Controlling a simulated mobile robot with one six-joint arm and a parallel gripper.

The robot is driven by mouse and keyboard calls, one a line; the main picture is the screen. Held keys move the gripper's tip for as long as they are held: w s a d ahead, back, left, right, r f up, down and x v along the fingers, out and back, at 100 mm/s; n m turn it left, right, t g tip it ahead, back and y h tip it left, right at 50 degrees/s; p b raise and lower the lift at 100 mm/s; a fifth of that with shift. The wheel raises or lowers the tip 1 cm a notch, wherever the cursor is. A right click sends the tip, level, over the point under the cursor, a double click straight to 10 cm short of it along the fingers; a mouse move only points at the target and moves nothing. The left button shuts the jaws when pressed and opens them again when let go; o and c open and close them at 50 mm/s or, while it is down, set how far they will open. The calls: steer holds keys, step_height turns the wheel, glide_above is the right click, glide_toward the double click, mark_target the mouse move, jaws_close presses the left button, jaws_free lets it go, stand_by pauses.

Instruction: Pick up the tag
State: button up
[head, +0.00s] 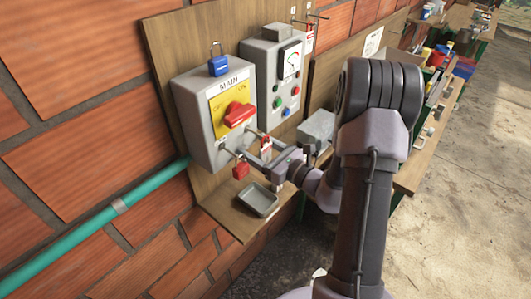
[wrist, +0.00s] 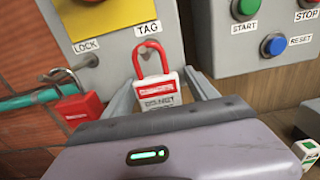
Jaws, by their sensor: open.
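The tag (wrist: 158,92) is a red and white piece marked DANGER with a red loop on top. It hangs upright below the TAG label on the front of the grey MAIN box (head: 196,128). My gripper (wrist: 160,90) is open, with one finger on each side of the tag. I cannot tell whether either finger touches it. In the head view my gripper (head: 252,148) is at the lower right of the MAIN box, and the tag (head: 266,147) shows small between the fingers. The tag's lower edge is hidden by my gripper in the wrist view.
A red padlock (wrist: 80,108) hangs left of the tag, below the LOCK label. The box has a red rotary switch (head: 238,115) and a blue padlock (head: 218,66) on top. A grey tray (head: 258,199) lies below. A button panel (head: 278,80) stands to the right.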

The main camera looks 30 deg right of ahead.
steer(key=c, duration=1.4)
